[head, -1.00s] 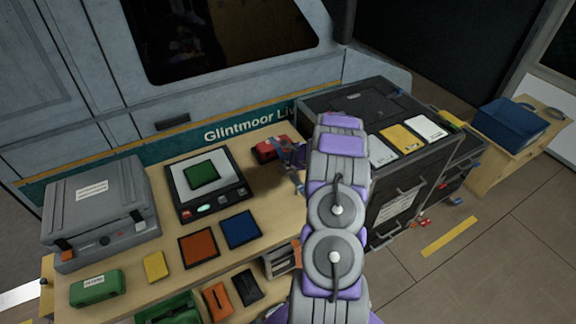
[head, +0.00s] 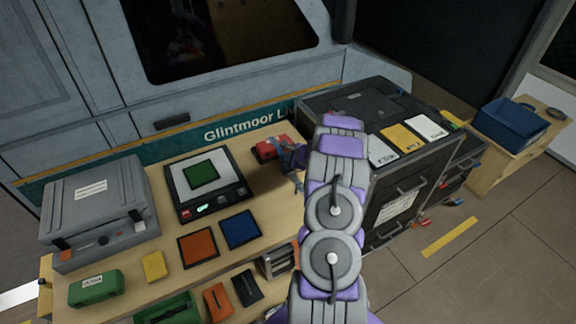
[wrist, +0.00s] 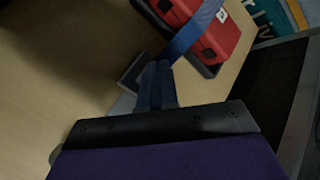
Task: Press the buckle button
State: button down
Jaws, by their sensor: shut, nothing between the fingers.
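A red case-like block (head: 270,147) stands at the back right of the wooden bench. In the wrist view the red block (wrist: 222,40) is at the top, with a blue strap (wrist: 191,36) running diagonally across it. A small white mark shows on its upper face. I cannot make out the buckle button clearly. My gripper (wrist: 156,68) is shut and empty, its fingertips pointing toward the red block and close to the strap's lower end. Whether they touch the strap I cannot tell. In the head view my gripper (head: 294,157) is just right of the red block, partly hidden by my arm.
A black device with a green square (head: 207,184) sits left of the red block. Orange (head: 198,246) and blue (head: 240,229) pads lie in front. A grey case (head: 97,210) stands at left. A black equipment case (head: 345,105) stands close on the right.

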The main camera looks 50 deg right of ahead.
jog(key=shift+f+b, duration=0.4)
jog(key=shift+f, duration=0.1)
dwell(0.6)
dwell(0.3)
jog(key=shift+r+p, duration=0.7)
jog(key=shift+r, duration=0.25)
jog(key=shift+r+p, duration=1.9)
jog(key=shift+r, duration=0.65)
